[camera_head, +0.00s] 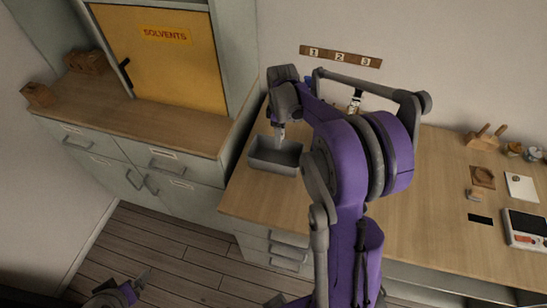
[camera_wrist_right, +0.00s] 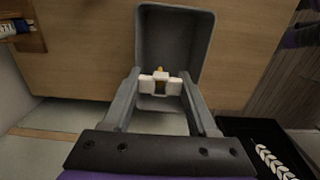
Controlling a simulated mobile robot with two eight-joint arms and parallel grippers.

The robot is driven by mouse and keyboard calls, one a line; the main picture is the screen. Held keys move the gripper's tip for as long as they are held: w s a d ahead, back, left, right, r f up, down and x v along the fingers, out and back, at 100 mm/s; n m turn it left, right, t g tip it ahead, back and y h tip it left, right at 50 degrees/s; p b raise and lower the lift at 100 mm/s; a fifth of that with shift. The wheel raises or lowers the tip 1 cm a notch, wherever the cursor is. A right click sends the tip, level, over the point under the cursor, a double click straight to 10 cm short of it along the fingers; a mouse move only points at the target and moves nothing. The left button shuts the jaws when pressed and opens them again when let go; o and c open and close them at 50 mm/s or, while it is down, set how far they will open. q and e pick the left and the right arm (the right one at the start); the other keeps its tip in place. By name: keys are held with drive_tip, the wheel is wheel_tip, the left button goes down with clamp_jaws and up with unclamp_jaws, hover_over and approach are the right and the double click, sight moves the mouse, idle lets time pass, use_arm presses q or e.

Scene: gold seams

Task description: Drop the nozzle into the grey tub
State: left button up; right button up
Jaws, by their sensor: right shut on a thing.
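The grey tub (camera_head: 272,167) stands on the wooden worktop near its left front corner. My right gripper (camera_head: 281,136) points down over the tub. In the right wrist view my right gripper (camera_wrist_right: 160,85) is shut on the nozzle (camera_wrist_right: 160,71), a small piece with an orange-gold tip showing between the white finger pads. Behind it the open tub (camera_wrist_right: 175,40) appears empty. The nozzle is too small to make out in the head view. Part of my left gripper (camera_head: 128,287) shows low at the left, away from the tub; its jaws are unclear.
A yellow solvents cabinet (camera_head: 160,55) stands left of the worktop. A rack numbered 1 to 3 (camera_head: 340,57) is on the wall. A scale (camera_head: 526,229), a wooden block (camera_head: 485,137) and small jars (camera_head: 514,149) are at the right. My right arm hides the middle.

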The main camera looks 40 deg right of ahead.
drive_tip(key=o, duration=1.1)
drive_tip(key=shift+w, duration=0.1)
drive_tip(key=shift+c, duration=0.2)
wheel_tip(320, 180, up, 11)
